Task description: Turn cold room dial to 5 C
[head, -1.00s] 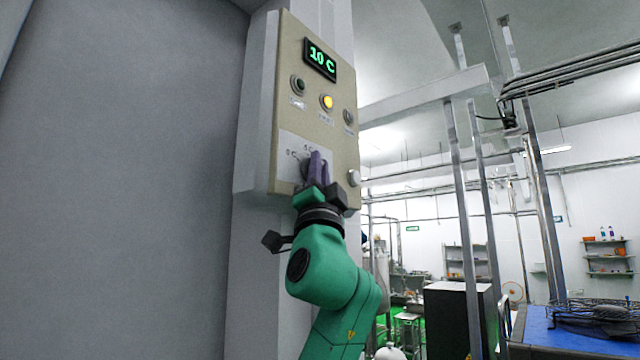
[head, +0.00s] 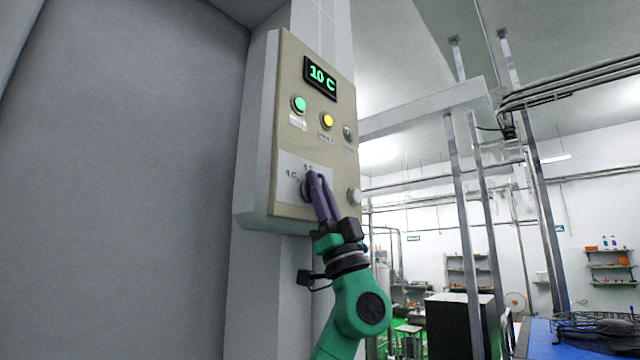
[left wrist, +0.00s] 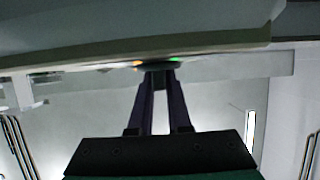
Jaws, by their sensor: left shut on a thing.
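The cold room control panel (head: 325,130) is a beige box on the wall, and its green display (head: 320,77) reads 10 C. The dial (head: 305,190) is a dark round knob on a pale scale plate (head: 288,166) low on the panel, partly hidden by my fingers. My left gripper (head: 314,176) reaches up from below, its purple fingers shut on the dial. In the left wrist view the fingers (left wrist: 160,88) meet the dark dial (left wrist: 159,68) at the panel face. The pointer position is hidden. My right gripper is not in view.
A green lamp (head: 299,104) and a yellow lamp (head: 327,121) are lit above the dial. A small switch (head: 348,134) and a pale round button (head: 354,196) sit at the right. A grey wall (head: 120,180) fills the left side.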

